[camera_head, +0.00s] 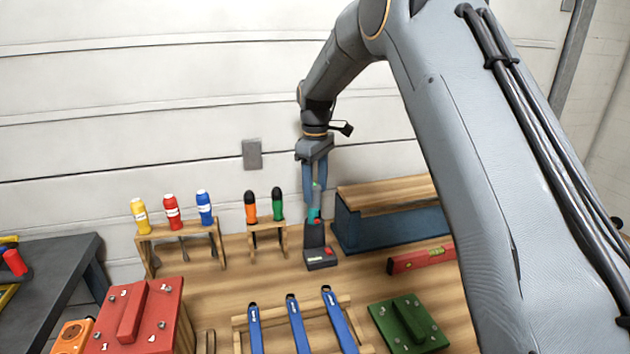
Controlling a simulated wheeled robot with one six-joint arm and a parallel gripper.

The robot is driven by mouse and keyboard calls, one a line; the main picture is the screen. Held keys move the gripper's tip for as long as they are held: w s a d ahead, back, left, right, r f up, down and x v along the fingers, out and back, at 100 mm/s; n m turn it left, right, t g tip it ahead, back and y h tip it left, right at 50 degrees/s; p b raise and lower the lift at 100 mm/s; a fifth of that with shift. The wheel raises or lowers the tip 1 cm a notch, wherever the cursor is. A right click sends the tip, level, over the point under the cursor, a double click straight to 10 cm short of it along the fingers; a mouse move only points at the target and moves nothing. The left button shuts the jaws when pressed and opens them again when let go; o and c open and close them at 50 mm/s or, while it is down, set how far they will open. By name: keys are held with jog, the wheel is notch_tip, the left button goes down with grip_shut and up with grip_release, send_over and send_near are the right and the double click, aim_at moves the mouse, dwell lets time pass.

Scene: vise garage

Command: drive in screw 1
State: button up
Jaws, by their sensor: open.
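A red block (155,315) with a raised bar and screws at its corners sits at the lower left. A "1" is marked by its front left corner, beside a screw (97,336). A green plate (398,335) with a raised bar and small corner screws lies at the lower right. A teal and grey power tool (315,215) stands upright in a dark dock with red parts (320,258). My gripper (315,196) points down at the tool's top, its open fingers on either side of it. Whether they touch it cannot be told.
A wooden rack (185,232) holds yellow, red and blue-handled screwdrivers; a smaller rack (268,225) holds orange and black and green ones. Blue-handled tools (298,325) lie on a wooden frame in front. A red level (420,259) and a blue box (390,230) stand right.

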aim_at(314, 210)
jog(key=shift+a+f+p, duration=0.2)
jog(key=shift+f+p, duration=0.9)
jog(key=shift+f, duration=2.7)
grip_shut()
jog(key=c, duration=0.8)
grip_release()
jog(key=c, duration=0.3)
jog(key=shift+r+p, duration=3)
jog(key=shift+r, duration=4.65)
jog(key=shift+c, duration=0.2)
